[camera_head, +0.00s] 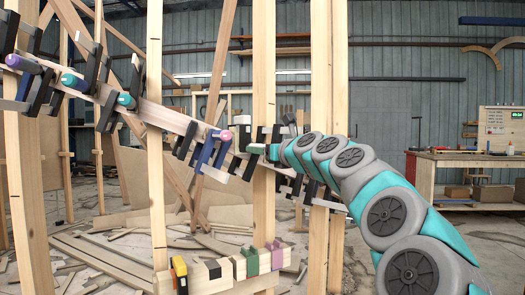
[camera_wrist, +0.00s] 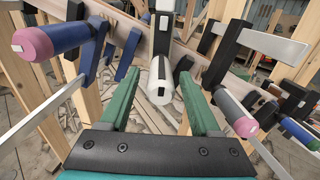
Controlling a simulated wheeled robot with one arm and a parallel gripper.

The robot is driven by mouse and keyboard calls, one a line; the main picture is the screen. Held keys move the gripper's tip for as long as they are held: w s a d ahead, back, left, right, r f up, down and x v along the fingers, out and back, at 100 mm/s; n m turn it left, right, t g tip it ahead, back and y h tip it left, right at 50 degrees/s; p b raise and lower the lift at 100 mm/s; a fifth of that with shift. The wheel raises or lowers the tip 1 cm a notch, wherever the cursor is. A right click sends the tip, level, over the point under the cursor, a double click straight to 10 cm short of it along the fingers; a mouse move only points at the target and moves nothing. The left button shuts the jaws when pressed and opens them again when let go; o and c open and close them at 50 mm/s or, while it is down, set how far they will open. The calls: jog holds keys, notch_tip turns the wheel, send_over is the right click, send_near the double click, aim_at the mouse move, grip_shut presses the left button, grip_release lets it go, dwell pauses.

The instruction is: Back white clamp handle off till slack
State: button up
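The white clamp handle (camera_wrist: 162,86) shows in the wrist view as a short white cylinder with a dark square in its end, pointing toward me. It hangs below a white and black clamp body (camera_wrist: 162,42) on the curved wooden strip. My gripper (camera_wrist: 158,76) is open, with one green finger on each side of the handle. Gaps show on both sides, so the fingers look apart from it. In the head view my gripper (camera_head: 259,149) is at the strip, by the middle upright. The handle cannot be made out there.
Left of my gripper is a blue clamp handle with a pink end (camera_wrist: 52,38). On the right is a grey handle with a pink end (camera_wrist: 236,113), close to the right finger. Wooden uprights (camera_head: 264,70) stand around. A beam (camera_head: 225,272) with small clamps lies below.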

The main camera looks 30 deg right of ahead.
grip_shut()
